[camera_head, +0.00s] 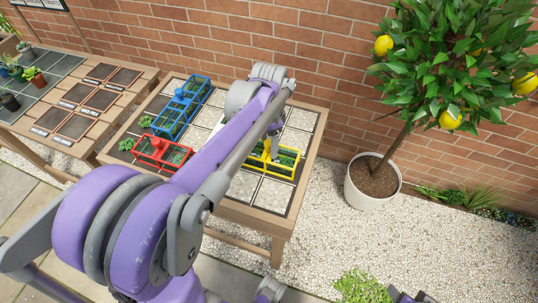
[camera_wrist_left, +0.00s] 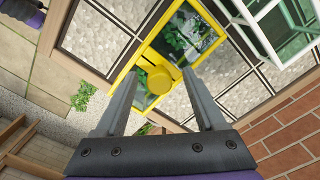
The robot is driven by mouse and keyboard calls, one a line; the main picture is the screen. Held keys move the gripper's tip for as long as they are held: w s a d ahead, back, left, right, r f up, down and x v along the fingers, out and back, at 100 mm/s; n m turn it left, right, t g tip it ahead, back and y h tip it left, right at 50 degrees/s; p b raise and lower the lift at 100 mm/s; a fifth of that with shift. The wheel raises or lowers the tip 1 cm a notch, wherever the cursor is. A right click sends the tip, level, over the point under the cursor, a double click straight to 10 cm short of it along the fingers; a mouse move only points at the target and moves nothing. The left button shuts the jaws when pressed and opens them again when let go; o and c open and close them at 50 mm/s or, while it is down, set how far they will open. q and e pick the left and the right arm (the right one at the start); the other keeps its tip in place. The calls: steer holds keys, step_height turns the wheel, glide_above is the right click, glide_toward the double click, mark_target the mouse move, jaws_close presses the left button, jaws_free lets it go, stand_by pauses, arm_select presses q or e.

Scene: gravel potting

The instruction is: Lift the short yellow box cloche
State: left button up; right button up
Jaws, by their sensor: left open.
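The short yellow box cloche (camera_head: 288,158) stands on the tiled table in the head view, partly hidden behind my left arm. It has a yellow frame, clear panes and green plants showing inside. In the left wrist view its round yellow knob (camera_wrist_left: 160,81) sits between the fingers of my left gripper (camera_wrist_left: 162,76). That gripper is open, with a gap visible on each side of the knob. In the head view my left gripper (camera_head: 274,142) is over the cloche. My right gripper is not in view.
A blue box cloche (camera_head: 181,107) and a red one (camera_head: 161,153) stand left on the same wooden table (camera_head: 248,216). A white-framed cloche (camera_wrist_left: 262,38) is close by in the left wrist view. A potted lemon tree (camera_head: 372,188) and brick wall lie beyond.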

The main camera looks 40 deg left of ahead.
arm_select(q)
steer(key=shift+f, duration=0.65)
jaws_close()
stand_by(0.9)
